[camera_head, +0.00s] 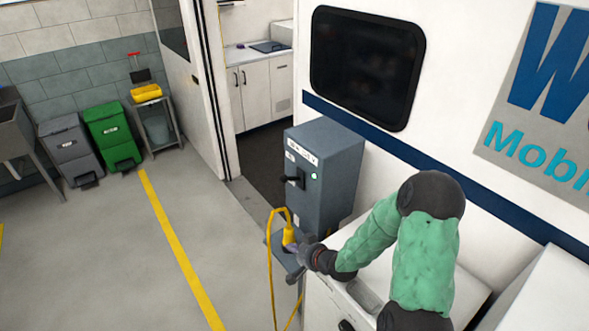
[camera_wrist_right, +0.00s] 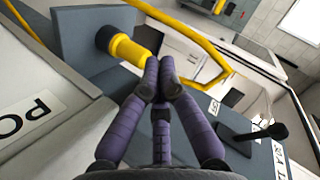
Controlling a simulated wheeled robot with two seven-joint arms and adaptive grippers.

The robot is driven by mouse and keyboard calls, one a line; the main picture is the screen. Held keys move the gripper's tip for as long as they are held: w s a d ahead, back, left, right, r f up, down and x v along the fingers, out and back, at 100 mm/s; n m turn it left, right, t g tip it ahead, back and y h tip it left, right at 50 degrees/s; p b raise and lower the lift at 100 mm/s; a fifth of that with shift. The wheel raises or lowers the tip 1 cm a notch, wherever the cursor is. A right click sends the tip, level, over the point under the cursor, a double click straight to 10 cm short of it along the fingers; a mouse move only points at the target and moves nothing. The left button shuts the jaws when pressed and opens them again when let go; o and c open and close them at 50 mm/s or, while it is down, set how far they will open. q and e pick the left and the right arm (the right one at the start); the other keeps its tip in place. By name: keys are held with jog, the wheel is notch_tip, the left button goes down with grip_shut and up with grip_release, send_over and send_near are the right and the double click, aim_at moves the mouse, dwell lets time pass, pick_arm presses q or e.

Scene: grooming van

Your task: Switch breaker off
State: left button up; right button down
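The breaker is a grey box (camera_head: 325,165) against the van wall in the head view, with a label at its top. Its black lever (camera_head: 296,181) sticks out of the front beside a small pale green light (camera_head: 314,176). The lever (camera_wrist_right: 262,132) also shows at the lower right of the right wrist view. My right gripper (camera_head: 300,250) is below the lever, close to a yellow plug (camera_head: 289,237). In the wrist view its purple fingertips (camera_wrist_right: 160,75) meet just in front of the plug (camera_wrist_right: 128,48); contact is unclear. My left gripper is out of view.
A yellow cable (camera_head: 270,270) loops up from the plug and hangs to the floor. A white cabinet (camera_head: 325,310) stands below my right arm. The van doorway is behind the box. Bins (camera_head: 110,135) stand far left; the floor between is clear.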

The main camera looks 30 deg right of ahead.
jog(key=s+d+r+t, duration=0.1)
jog(key=d+r, duration=0.2)
jog(key=r, duration=0.5)
jog(key=s+d+r+n+t, duration=0.1)
jog(key=d+r+t, duration=0.1)
jog(key=r, duration=0.6)
jog(key=s+d+r+t+p, duration=0.1)
jog(key=d+r, duration=0.3)
jog(key=r, duration=0.4)
jog(key=shift+d+r+n+t+y, duration=0.25)
jog(key=shift+d+n+t+y, duration=0.15)
jog(key=shift+t, duration=0.2)
jog(key=shift+w, duration=0.1)
send_near(292, 179)
jog(key=w+r, duration=0.4)
jog(key=r, duration=0.1)
jog(key=shift+w+a+f+b, duration=0.65)
jog(key=shift+w+a+f, duration=0.4)
jog(key=shift+w+a, duration=0.3)
jog(key=shift+a+f+n+b, duration=0.3)
jog(key=shift+n+b, duration=0.1)
jog(key=shift+b, duration=0.25)
